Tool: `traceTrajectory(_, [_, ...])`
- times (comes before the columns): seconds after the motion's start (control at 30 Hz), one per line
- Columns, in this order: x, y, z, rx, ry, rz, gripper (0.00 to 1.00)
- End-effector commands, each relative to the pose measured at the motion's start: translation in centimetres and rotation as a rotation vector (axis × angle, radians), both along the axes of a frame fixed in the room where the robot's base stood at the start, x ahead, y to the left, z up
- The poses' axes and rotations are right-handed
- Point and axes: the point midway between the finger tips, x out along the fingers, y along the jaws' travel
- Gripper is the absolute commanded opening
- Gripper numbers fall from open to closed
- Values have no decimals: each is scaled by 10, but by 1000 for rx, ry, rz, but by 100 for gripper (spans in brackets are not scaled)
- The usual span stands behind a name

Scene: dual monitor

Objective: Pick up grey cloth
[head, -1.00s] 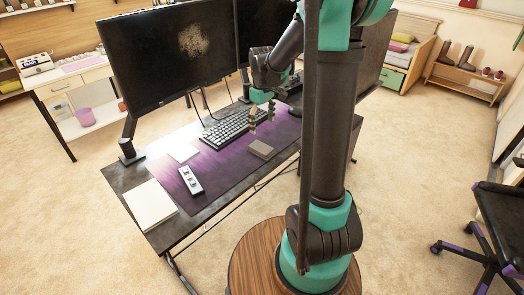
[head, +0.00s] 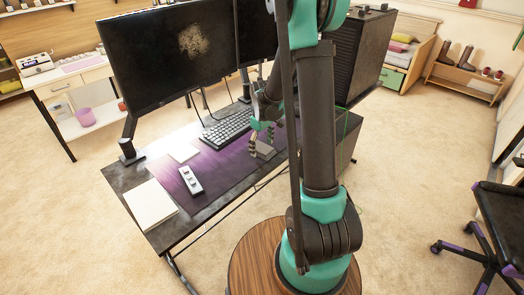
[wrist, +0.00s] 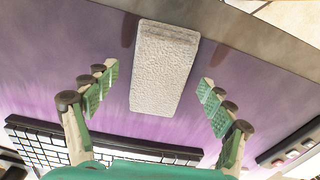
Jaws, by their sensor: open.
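The grey cloth (wrist: 164,68) is a pale, thick, folded block with a rough towel-like surface. It lies on the purple desk mat (wrist: 70,65), near the front edge of the desk. In the head view the cloth (head: 265,151) is partly covered by my gripper (head: 262,144). In the wrist view my gripper (wrist: 158,88) is open, with one finger on each side of the cloth. Gaps of mat show between both fingers and the cloth, so they are apart from it. The height of the fingertips above the mat is hard to tell.
A black keyboard (head: 225,128) lies behind the cloth. A white remote-like block (head: 191,181), a small white pad (head: 184,153) and a white notebook (head: 149,204) lie to the left. Monitors (head: 172,58) stand at the back, and a black computer case (head: 350,55) stands to the right.

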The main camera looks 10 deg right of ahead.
Motion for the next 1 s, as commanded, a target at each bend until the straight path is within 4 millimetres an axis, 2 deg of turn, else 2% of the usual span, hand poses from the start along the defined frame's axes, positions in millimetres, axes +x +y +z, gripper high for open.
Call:
traceTrajectory(0.27, [0, 0, -2, 0, 0, 0, 83])
traceTrajectory(0.67, [0, 0, -2, 0, 0, 0, 34])
traceTrajectory(1.0, [0, 0, 1, 0, 0, 0, 33])
